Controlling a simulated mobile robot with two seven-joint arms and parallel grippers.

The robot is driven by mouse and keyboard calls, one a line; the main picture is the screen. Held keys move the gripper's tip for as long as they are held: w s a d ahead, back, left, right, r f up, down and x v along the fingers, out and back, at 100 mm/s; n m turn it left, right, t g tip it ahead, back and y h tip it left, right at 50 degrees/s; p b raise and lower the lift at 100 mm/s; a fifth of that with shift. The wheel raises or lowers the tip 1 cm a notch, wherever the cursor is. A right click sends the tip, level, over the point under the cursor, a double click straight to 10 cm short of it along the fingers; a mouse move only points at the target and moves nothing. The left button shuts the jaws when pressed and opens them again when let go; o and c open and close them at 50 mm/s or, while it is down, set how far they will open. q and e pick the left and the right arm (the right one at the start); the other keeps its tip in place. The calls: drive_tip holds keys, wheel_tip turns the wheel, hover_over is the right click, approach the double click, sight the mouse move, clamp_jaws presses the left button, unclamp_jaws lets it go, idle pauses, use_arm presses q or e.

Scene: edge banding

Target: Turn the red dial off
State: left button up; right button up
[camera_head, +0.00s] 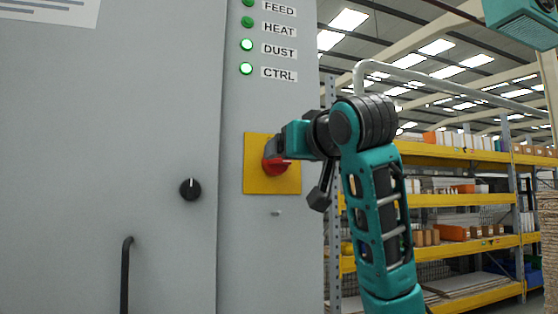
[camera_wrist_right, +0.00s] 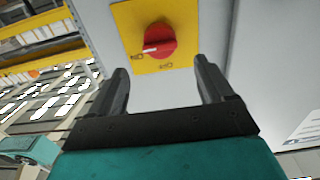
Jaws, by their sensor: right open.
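The red dial (camera_head: 275,164) is mounted on a yellow plate (camera_head: 287,183) on the grey cabinet's right panel. In the head view my right gripper partly covers the dial. In the right wrist view the dial (camera_wrist_right: 160,40) shows whole, with a white mark on its left side and small symbols on the plate around it. My right gripper (camera_wrist_right: 162,75) is open and empty. Its two fingers point toward the plate, and the dial lies beyond the gap between them; I cannot tell whether a finger touches it. My left gripper is in neither view.
A small black knob (camera_head: 191,189) and a black handle (camera_head: 126,275) are on the cabinet door to the left. Green lamps labelled FEED, HEAT, DUST and CTRL (camera_head: 246,68) sit above the dial; DUST and CTRL look brighter. Yellow shelving (camera_head: 450,200) stands behind on the right.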

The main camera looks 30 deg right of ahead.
sight(279, 158)
drive_tip(key=x, duration=0.8)
drive_tip(key=shift+w, duration=0.2)
drive_tip(key=shift+a, duration=0.1)
drive_tip(key=c, duration=1)
